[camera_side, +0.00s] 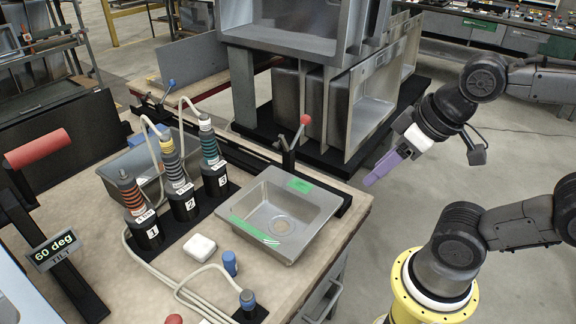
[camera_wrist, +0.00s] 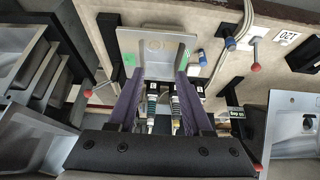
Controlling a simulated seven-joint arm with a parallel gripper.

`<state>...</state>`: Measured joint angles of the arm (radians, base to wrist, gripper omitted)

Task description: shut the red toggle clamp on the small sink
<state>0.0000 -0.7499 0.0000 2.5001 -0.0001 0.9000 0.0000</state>
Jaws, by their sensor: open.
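The small sink (camera_side: 318,196) is a grey metal basin with green tape, near the right edge of the bench. The red toggle clamp (camera_side: 305,120) stands at its back edge, with its red-knobbed lever raised. In the wrist view the sink (camera_wrist: 128,38) is at top centre, and a red knob (camera_wrist: 88,93), apparently the clamp's, is left of my fingers. My gripper (camera_side: 384,168) has purple fingers and is right of the sink, apart from the clamp. In the wrist view my gripper (camera_wrist: 160,72) is open, with no object held between its fingers.
Several numbered tools with coiled collars (camera_side: 210,150) stand left of the sink. A large metal rack (camera_side: 340,100) rises behind the clamp. A white block (camera_side: 200,246) and a blue-topped part (camera_side: 230,263) are at the front. The space between my gripper and the sink looks clear.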

